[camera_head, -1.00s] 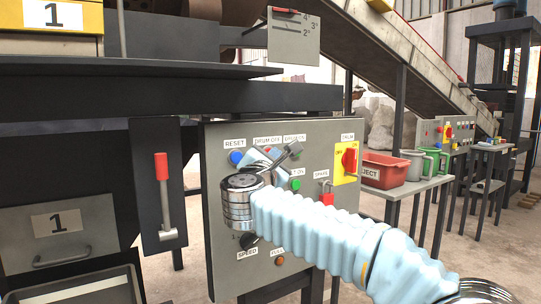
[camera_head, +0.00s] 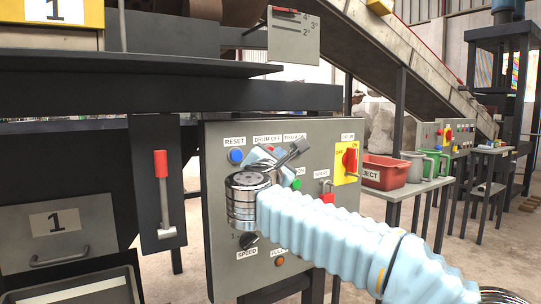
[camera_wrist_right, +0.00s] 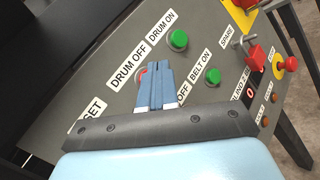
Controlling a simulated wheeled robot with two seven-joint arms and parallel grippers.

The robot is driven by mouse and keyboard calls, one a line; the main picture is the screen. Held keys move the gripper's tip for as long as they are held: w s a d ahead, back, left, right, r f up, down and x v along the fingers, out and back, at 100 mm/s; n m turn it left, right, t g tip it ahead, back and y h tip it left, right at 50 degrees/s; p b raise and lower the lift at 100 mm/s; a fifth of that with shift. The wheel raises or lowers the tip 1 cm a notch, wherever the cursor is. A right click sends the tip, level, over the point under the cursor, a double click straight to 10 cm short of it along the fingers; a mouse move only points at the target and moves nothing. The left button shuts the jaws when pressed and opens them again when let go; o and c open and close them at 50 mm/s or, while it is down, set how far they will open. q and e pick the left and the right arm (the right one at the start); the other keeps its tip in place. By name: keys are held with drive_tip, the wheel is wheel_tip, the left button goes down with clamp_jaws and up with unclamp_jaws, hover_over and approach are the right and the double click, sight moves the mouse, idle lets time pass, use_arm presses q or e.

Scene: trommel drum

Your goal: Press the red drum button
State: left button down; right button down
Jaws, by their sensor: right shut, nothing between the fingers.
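The red drum button (camera_wrist_right: 143,72) sits under the DRUM OFF label on the grey control panel (camera_head: 222,215). In the right wrist view only part of it shows, beside the left edge of my fingertips. My right gripper (camera_wrist_right: 154,70) is shut and empty, with its blue fingers pointing at the panel right at this button. I cannot tell whether the tips touch it. In the head view my right gripper (camera_head: 264,155) is in front of the upper panel and its wrist hides part of the controls. My left gripper is not in view.
Close by are a green DRUM ON button (camera_wrist_right: 178,40), a green BELT ON button (camera_wrist_right: 213,77) and a blue reset button (camera_head: 236,156). A red rotary switch (camera_head: 350,159) and a padlock (camera_head: 327,197) lie to the right. A red-handled lever (camera_head: 161,180) stands left of the panel.

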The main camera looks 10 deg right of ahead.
drive_tip(key=s+b, duration=0.1)
drive_tip(key=s+d+b, duration=0.1)
drive_tip(key=s, duration=0.1)
drive_tip(key=s+b, duration=0.1)
drive_tip(key=shift+s+d+b, duration=0.35)
idle(0.5)
